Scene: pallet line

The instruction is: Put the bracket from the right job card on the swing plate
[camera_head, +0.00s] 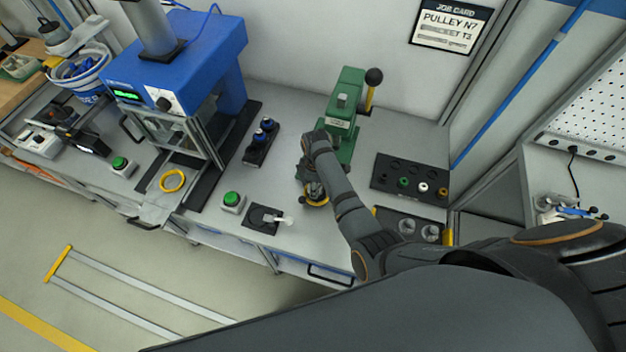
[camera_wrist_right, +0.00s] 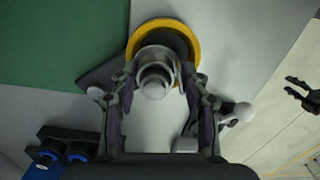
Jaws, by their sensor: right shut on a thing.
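My right gripper (camera_head: 316,190) is at the foot of the green press (camera_head: 346,110). In the right wrist view the gripper (camera_wrist_right: 160,88) is shut on a grey metal stepped round part (camera_wrist_right: 158,72). The part is over a yellow ring (camera_wrist_right: 186,36) on a dark plate; I cannot tell whether it touches. The head view shows this ring (camera_head: 316,204) mostly behind the hand. The job card (camera_head: 450,27) on the wall reads "PULLEY N7", with a lower line ending "ET T3". My left gripper (camera_wrist_right: 302,95) shows at the wrist view's right edge, open and empty.
A blue press (camera_head: 200,62) with another yellow ring (camera_head: 173,181) stands left. Nearby are a green button (camera_head: 232,200) and a black plate (camera_head: 262,220) with a white lever. A black rack (camera_head: 411,178) with coloured pieces and a holder with round metal parts (camera_head: 406,226) stand right.

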